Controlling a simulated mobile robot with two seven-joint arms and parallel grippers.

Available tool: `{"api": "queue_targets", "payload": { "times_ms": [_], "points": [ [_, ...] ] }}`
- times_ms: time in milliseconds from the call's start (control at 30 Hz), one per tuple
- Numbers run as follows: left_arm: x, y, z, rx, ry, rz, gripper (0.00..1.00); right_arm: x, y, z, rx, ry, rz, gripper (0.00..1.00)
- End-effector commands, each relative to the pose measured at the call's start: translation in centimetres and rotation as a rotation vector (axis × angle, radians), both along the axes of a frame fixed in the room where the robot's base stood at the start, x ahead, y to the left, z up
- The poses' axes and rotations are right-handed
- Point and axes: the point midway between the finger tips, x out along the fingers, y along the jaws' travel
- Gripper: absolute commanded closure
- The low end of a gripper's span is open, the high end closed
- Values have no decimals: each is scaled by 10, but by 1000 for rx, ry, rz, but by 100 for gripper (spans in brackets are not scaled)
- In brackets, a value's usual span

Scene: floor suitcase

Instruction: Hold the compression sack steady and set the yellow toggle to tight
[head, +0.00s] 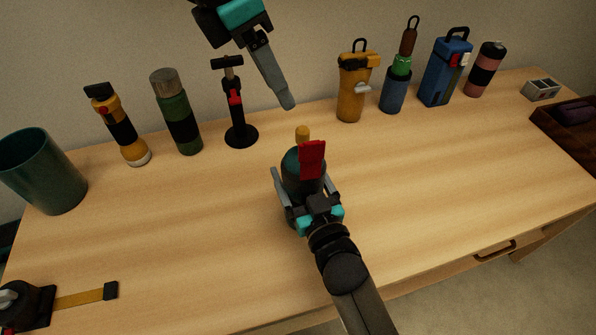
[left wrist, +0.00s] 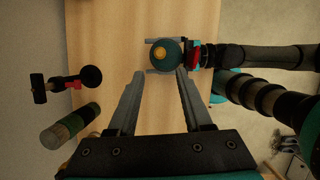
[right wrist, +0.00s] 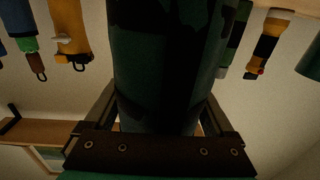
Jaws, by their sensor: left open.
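The compression sack (head: 291,181) stands upright on the table, dark green with a teal top. The yellow toggle (head: 302,133) sticks up from it and shows in the left wrist view (left wrist: 160,54) at the middle of the round top. A red piece (head: 312,158) is on the side facing my right arm. My right gripper (head: 303,173) has a finger on each side of the sack and is shut on it; in the right wrist view the camouflage body (right wrist: 165,70) fills the gap. My left gripper (head: 287,104) is open and empty, above and behind the sack, pointing down.
Behind stand a yellow flashlight (head: 122,130), a green flask (head: 178,115), a black-and-red stand (head: 238,115), a yellow bottle (head: 351,90) and a blue bottle (head: 445,75). A green bin (head: 40,175) is at left, a tape measure (head: 30,305) front left. Table around the sack is clear.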

Motion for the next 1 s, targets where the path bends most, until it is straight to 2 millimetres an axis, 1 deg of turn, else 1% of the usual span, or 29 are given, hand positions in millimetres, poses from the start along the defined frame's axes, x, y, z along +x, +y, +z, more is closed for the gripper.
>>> {"api": "queue_targets", "payload": {
  "times_ms": [33,67,567,633,667,833,1000],
  "points": [
    [0,0,0,0,0,0,50,0,0,0,0,0,0,29],
    [0,0,0,0,0,0,50,0,0,0,0,0,0,33],
    [0,0,0,0,0,0,50,-1,0,-1,-1,1,0,89],
    [0,0,0,0,1,-1,43,-1,0,-1,-1,1,0,89],
    [0,0,0,-2,1,-3,42,-1,0,-1,-1,1,0,89],
    [-4,-8,-5,-40,28,-56,42,-1,0,-1,-1,1,0,89],
    [-11,-23,-12,-140,75,-179,42,0,0,-1,-2,1,0,89]
  ]
}}
